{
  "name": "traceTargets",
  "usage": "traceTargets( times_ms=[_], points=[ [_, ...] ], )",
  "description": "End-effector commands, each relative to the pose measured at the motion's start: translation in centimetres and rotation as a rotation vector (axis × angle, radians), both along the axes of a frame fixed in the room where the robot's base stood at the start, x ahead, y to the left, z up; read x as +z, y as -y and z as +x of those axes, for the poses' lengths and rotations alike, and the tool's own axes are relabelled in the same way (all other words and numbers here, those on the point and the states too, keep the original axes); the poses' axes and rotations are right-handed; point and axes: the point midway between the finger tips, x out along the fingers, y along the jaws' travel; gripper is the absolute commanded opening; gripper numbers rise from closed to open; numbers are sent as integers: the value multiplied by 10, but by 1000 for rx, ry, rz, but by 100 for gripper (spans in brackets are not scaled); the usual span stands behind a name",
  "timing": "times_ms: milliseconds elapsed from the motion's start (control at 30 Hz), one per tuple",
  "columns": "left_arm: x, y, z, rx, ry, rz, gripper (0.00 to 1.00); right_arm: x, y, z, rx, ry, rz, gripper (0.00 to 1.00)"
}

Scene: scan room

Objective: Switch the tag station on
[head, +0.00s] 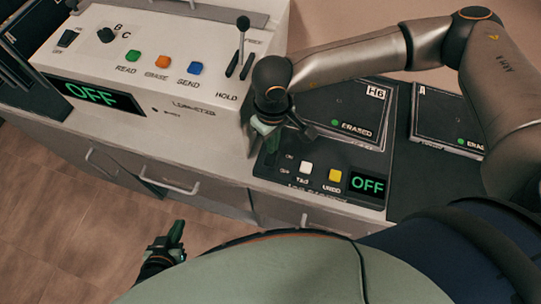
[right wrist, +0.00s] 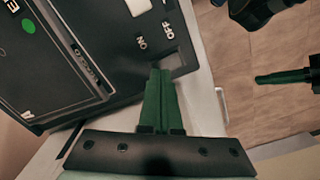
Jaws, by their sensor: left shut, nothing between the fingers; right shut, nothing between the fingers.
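The tag station (head: 310,188) is a black panel with a white button (head: 306,168), a yellow button (head: 335,175) and a display (head: 366,185) that reads OFF in green. My right gripper (head: 262,138) is shut and empty, pointing down at the station's left end. In the right wrist view its green fingertips (right wrist: 161,74) are at the edge of a recess near the ON and OFF labels (right wrist: 154,33). The fingers partly hide the switch, and I cannot tell whether they touch it. My left gripper (head: 174,238) is shut and empty, low over the floor.
A white console (head: 170,75) stands at the left, with a dial, coloured buttons, a HOLD lever (head: 241,45) and its own OFF display (head: 97,96). Black cases marked ERASED (head: 345,105) lie behind the station. Drawers with handles (head: 168,184) are below the counter edge.

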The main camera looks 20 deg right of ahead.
Motion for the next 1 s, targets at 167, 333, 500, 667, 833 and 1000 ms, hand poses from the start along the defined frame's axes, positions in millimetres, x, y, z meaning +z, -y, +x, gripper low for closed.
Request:
traceTargets(
  times_ms=[167,333,500,667,833,1000],
  points=[
    [0,0,0,0,0,0,0,0,0,0,0,0,0,0],
    [0,0,0,0,-1,0,0,0,0,0,0,0,0,0],
    [-2,0,-1,0,-4,1,0,-1,0,0,0,0,0,0],
    [-4,0,-1,0,-2,0,0,-3,0,0,0,0,0,0],
    [-7,0,0,0,-1,0,0,-6,0,0,0,0,0,0],
    [-9,0,0,0,-1,0,0,-8,0,0,0,0,0,0]
  ],
)
